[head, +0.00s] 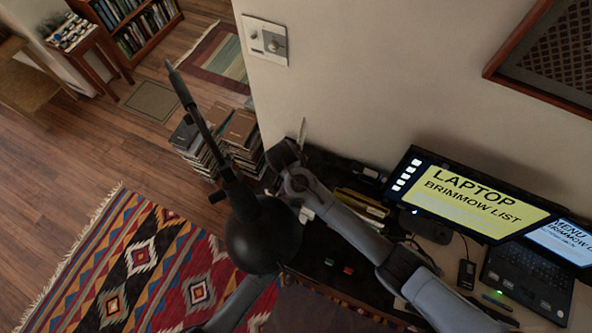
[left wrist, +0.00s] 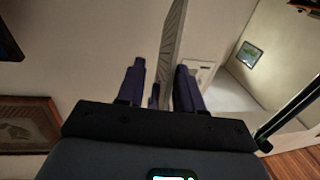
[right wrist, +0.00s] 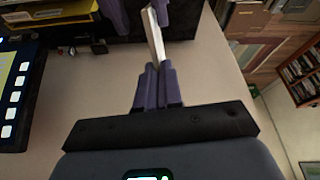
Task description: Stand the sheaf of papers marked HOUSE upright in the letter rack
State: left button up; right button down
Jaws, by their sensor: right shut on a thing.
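A thin pale sheaf (right wrist: 155,38) stands on edge in my right gripper (right wrist: 157,72), which is shut on it. The same sheaf shows as a grey, lined slab in the left wrist view (left wrist: 174,45). My left gripper (left wrist: 164,80) is open, with its purple fingers apart on either side of the sheaf. In the head view a pale edge of the sheaf (head: 303,130) shows above the dark wrist of my right arm; my left gripper cannot be made out there. No marking can be read on the sheaf. I cannot tell which thing is the letter rack.
A black lamp (head: 262,238) with a long rod stands in front of my arms. Yellowish files or folders (head: 360,206) lie on the dark desk part. A monitor (head: 465,195) and laptop (head: 530,275) are to the right. Book stacks (head: 200,150) stand on the floor to the left.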

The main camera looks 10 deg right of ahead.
pick_arm(q)
jog(key=shift+x, duration=2.6)
pick_arm(e)
jog(key=shift+s+a, duration=0.1)
pick_arm(q)
grip_shut()
pick_arm(e)
jog(key=shift+a, duration=0.1)
jog(key=c, duration=1.7)
grip_release()
jog(key=shift+a, duration=0.1)
jog(key=shift+c, duration=0.2)
jog(key=o, duration=0.5)
pick_arm(q)
jog(key=shift+d+r, duration=0.1)
jog(key=shift+d, duration=0.1)
pick_arm(e)
jog(key=shift+o, duration=0.2)
pick_arm(q)
jog(key=shift+a, duration=0.15)
pick_arm(e)
jog(key=shift+d, duration=0.25)
